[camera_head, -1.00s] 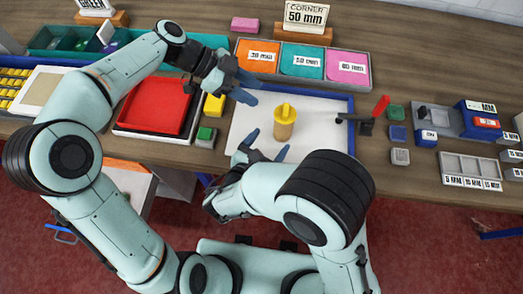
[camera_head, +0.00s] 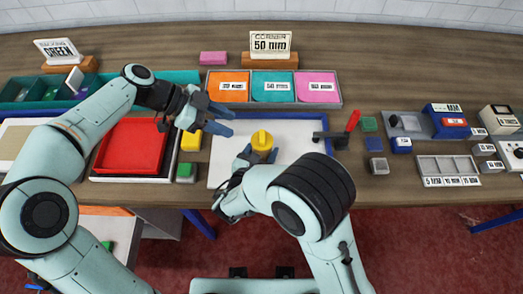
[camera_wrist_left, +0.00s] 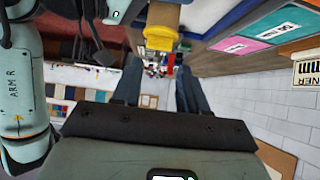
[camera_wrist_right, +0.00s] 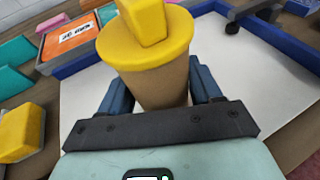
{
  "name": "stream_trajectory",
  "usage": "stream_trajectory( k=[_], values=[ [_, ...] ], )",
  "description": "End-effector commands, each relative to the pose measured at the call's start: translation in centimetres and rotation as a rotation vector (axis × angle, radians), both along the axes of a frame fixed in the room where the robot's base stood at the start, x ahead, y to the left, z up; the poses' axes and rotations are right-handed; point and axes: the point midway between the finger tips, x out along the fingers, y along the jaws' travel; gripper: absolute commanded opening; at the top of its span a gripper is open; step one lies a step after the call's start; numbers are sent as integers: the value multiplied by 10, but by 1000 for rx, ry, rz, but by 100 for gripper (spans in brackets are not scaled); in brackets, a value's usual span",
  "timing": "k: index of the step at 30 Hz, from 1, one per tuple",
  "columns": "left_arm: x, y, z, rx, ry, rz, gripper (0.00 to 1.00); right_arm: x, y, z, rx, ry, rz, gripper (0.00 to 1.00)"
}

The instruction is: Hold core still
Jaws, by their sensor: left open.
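The core, a tan cylinder with a yellow cap and knob (camera_head: 262,141), stands upright on the white board (camera_head: 225,170). It is large in the right wrist view (camera_wrist_right: 160,82). My right gripper (camera_wrist_right: 160,95) has one blue finger on each side of the core, low down; the fingers look spread, and whether they touch it is unclear. My right arm hides part of this in the head view. My left gripper (camera_head: 228,121) is open and empty, above the board's upper left, apart from the core. The core's yellow cap also shows in the left wrist view (camera_wrist_left: 161,38).
A red tray (camera_head: 130,146) and a yellow block (camera_head: 191,141) are left of the board. Behind are orange, teal and pink bins (camera_head: 272,87) and a 50 mm sign (camera_head: 270,44).

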Motion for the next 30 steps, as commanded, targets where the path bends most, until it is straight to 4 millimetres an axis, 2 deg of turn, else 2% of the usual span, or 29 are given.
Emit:
stream_trajectory(
  k=[1,3,4,5,11,17,23,30],
  values=[
    [0,0,0,0,0,0,43,0,0,0,0,0,0,46],
    [0,0,0,0,0,0,43,0,0,0,0,0,0,23],
    [0,0,0,0,0,0,43,0,0,0,0,0,0,17],
    [0,0,0,0,0,0,47,0,0,0,0,0,0,17],
    [-1,-6,2,26,55,8,47,0,0,0,1,0,0,17],
    [-5,-25,6,157,257,79,47,0,0,0,1,0,0,17],
    [-6,-44,13,359,466,255,47,0,0,0,1,-1,0,17],
    [-5,-63,28,586,627,592,47,0,0,1,1,-1,0,17]
  ],
)
